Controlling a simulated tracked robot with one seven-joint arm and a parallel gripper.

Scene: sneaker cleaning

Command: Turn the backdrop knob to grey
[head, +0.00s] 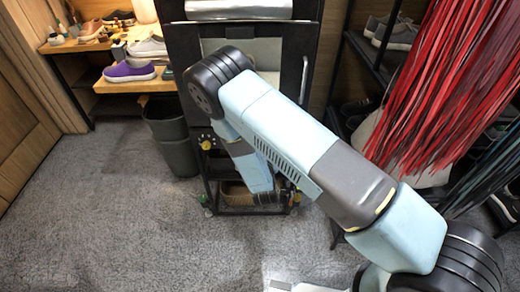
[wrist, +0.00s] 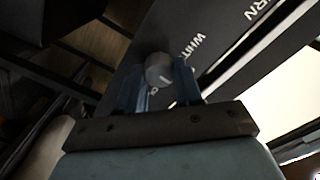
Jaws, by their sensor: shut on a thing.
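In the wrist view a round grey knob (wrist: 158,68) sits on a dark panel (wrist: 215,30) with white lettering. The letters "WHIT" stand close to the knob, and letters ending in "RN" are farther up the panel. My gripper (wrist: 157,82) has one finger on each side of the knob and is shut on it. The fingers partly cover the knob's near side and some lettering below it. I cannot tell which label the knob points at. In the head view my arm hides the knob and my gripper.
In the head view a black rack (head: 185,100) stands behind my arm, with a grey bin (head: 172,135) at its left. Shoes stand on a lit wooden shelf (head: 135,85). Red strips (head: 445,75) hang at the right. Carpet (head: 110,215) is clear at the front left.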

